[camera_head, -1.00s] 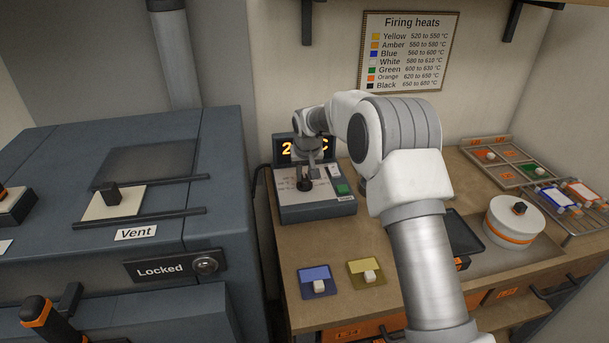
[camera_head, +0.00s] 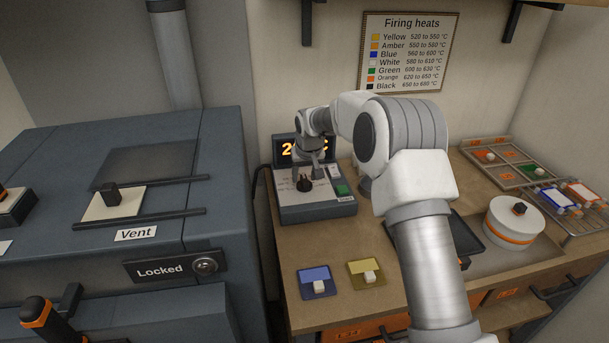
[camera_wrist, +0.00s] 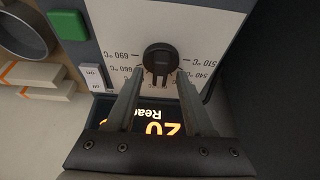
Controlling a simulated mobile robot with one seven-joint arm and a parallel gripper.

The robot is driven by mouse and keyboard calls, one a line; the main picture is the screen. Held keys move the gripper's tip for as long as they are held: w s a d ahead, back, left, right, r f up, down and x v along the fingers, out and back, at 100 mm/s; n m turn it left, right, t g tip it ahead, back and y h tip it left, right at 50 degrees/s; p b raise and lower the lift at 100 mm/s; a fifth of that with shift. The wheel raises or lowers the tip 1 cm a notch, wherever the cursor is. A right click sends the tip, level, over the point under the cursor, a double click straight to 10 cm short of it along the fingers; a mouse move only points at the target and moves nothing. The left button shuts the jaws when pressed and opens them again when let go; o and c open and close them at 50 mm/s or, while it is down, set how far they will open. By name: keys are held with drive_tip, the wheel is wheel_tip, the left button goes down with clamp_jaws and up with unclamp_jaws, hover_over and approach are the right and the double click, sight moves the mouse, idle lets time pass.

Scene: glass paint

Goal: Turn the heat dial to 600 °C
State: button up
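The black heat dial (camera_head: 305,184) is on the light panel of the grey control box (camera_head: 318,211) at the back left of the bench. In the wrist view the dial (camera_wrist: 160,58) appears upside down, with 690 and 660 °C marks on one side and 510 and 540 °C on the other. My gripper (camera_wrist: 161,72) is open, its fingertips spread to either side of the dial's near edge; I cannot tell whether they touch it. In the head view my gripper (camera_head: 307,173) is just above the dial. The orange display (camera_head: 290,149) is partly hidden and shows a number starting with 2.
A green button (camera_head: 342,190) is right of the dial. A grey kiln (camera_head: 190,155) marked Locked stands left. Blue (camera_head: 318,283) and yellow (camera_head: 366,273) swatches lie in front. A round white pot (camera_head: 514,226) and trays are on the right. A firing heats chart (camera_head: 407,50) hangs behind.

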drive_tip(key=shift+r, duration=0.1)
drive_tip(key=v, duration=1.7)
drive_tip(key=shift+s, duration=0.15)
drive_tip(key=s+d+r+m+t+h, duration=0.1)
drive_tip(key=s+d+r, duration=0.4)
drive_tip(key=s, duration=0.4)
drive_tip(key=s+d+r, duration=0.4)
drive_tip(key=s+d, duration=0.3)
drive_tip(key=s, duration=0.3)
drive_tip(key=s+d+f+m, duration=0.1)
drive_tip(key=s+d+f, duration=0.1)
drive_tip(key=s, duration=0.7)
drive_tip(key=s+d+f+m, duration=0.1)
drive_tip(key=s+d+f, duration=0.2)
drive_tip(key=s, duration=0.6)
drive_tip(key=shift+s+d+f, duration=0.25)
drive_tip(key=shift+d+f, duration=0.1)
drive_tip(key=shift+d, duration=0.35)
